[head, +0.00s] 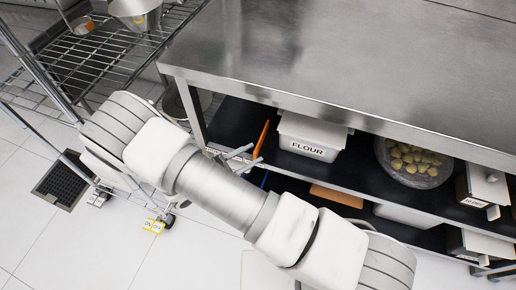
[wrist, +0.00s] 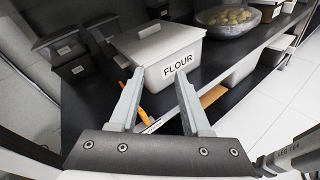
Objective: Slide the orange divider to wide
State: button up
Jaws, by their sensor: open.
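The orange divider (head: 262,138) stands upright on the black shelf under the steel table, just left of the white bin marked FLOUR (head: 309,135) in the head view. In the wrist view only a narrow strip of the orange divider (wrist: 145,113) shows between my fingers, much of it hidden. My gripper (head: 246,158) is at the shelf's front edge, close to the divider. In the wrist view my gripper (wrist: 157,80) has its fingers spread, with nothing visibly clamped. Whether a finger touches the divider I cannot tell. No "wide" mark is readable.
A bowl of round dough-coloured pieces (head: 413,163) stands right of the flour bin. Dark lidded bins (wrist: 103,30) stand left of it in the wrist view. The steel table (head: 340,50) covers the shelf. A wire rack (head: 110,50) stands left. An orange-brown item (head: 337,195) lies lower down.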

aim_at(255, 152)
jog(key=s+a+f+n+t+y+b, duration=0.25)
jog(key=f+n+t+y, duration=0.4)
jog(key=f+n, duration=0.6)
jog(key=w+d+m, duration=0.1)
jog(key=w, duration=0.4)
jog(key=w+d+f+b, duration=0.1)
jog(key=w+d, duration=0.1)
jog(key=w, duration=0.3)
jog(key=w+d+f+m, duration=0.1)
jog(key=w+d, duration=0.1)
jog(key=w, duration=0.3)
jog(key=shift+w+m+t+h+b, duration=0.25)
jog(key=shift+w+m+b, duration=0.05)
jog(key=shift+m, duration=0.05)
jog(key=shift+c, duration=0.3)
jog(key=shift+f, duration=0.1)
grip_shut()
jog(key=shift+a, duration=0.1)
